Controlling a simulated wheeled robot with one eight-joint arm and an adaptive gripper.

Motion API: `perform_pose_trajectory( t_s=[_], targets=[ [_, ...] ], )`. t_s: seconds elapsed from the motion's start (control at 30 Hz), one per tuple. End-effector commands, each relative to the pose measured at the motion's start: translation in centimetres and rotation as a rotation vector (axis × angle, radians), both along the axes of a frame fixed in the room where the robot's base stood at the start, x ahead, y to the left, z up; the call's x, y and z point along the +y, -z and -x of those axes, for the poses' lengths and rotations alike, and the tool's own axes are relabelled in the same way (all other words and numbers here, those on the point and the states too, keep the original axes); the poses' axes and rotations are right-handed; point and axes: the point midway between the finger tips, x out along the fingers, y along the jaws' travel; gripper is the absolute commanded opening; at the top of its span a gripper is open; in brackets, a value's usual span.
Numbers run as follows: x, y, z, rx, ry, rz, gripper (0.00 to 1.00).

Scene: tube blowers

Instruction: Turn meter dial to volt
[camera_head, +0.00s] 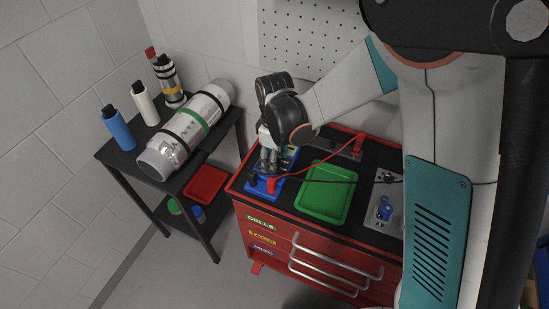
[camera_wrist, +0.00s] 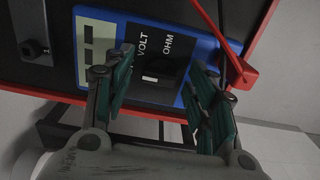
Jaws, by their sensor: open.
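The blue meter (camera_head: 264,185) lies on the black top of the red cabinet, near its left front corner. In the wrist view the meter (camera_wrist: 186,100) shows a light display at the left and the words VOLT and OHM on a dark face. Its black dial (camera_wrist: 160,72) has a white mark at its lower end, below and between the two words. My gripper (camera_wrist: 160,88) is open, with one finger on each side of the dial. I cannot tell whether the fingers touch it. In the head view my gripper (camera_head: 268,163) is over the meter and hides part of it.
A red probe (camera_wrist: 240,72) and leads lie at the meter's right in the wrist view. A green tray (camera_head: 326,192) is right of the meter in the head view. A grey panel with a blue knob (camera_head: 386,208) lies farther right. A dark side table (camera_head: 120,153) holds bottles and a cylinder.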

Motion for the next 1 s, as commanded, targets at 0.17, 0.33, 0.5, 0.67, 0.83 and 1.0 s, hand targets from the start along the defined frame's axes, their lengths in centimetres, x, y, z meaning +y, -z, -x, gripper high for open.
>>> perform_pose_trajectory(
  t_s=[0.17,0.33,0.5,0.67,0.83,1.0],
  targets=[
    [0.0,-0.03,0.0,0.0,0.0,0.0,0.36],
    [0.0,-0.03,0.0,0.0,0.0,0.0,0.07],
    [0.0,-0.02,0.0,0.0,0.004,0.0,0.07],
    [-0.01,0.0,0.01,0.0,0.038,0.0,0.07],
    [0.0,0.04,0.05,0.0,0.126,0.0,0.07],
    [-0.01,0.06,0.13,0.0,0.258,0.0,0.07]
  ],
)
